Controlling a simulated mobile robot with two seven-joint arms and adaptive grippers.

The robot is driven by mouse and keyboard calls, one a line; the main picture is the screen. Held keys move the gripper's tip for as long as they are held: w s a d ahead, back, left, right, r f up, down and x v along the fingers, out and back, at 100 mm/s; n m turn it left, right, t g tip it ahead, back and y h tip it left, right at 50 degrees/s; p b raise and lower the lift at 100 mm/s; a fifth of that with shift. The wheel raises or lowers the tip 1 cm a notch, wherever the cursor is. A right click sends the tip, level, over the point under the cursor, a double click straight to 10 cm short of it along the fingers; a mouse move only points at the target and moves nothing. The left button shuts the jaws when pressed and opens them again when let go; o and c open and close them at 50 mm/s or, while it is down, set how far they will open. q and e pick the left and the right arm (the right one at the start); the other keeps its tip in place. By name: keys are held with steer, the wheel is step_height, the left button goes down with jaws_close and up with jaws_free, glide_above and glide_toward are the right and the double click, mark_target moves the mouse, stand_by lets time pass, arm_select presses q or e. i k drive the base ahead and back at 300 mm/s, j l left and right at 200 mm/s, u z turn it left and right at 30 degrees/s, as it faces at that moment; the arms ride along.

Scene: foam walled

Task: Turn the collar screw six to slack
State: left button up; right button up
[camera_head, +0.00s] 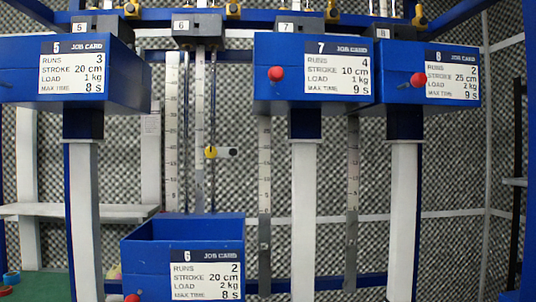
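Station six (184,27) has a label 6 on a dark head block at the top, left of centre. Below it run thin vertical rods and a marked scale (172,130). A yellow knob (211,152) sits partway down a rod of this station and looks like its collar screw. A small dark piece (233,152) shows just right of it. Whether the screw is tight or slack cannot be seen. The blue box six (183,228), with its job card (206,281), hangs low at the bottom of the view. Neither gripper is in view.
Blue boxes five (20,70), seven (281,50) and eight (396,58) hang high on both sides. Pale uprights (303,210) show below them. A light shelf (75,211) is at left. Grey foam covers the back wall.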

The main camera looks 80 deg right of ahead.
mark_target(210, 152)
steer(key=z, duration=2.3)
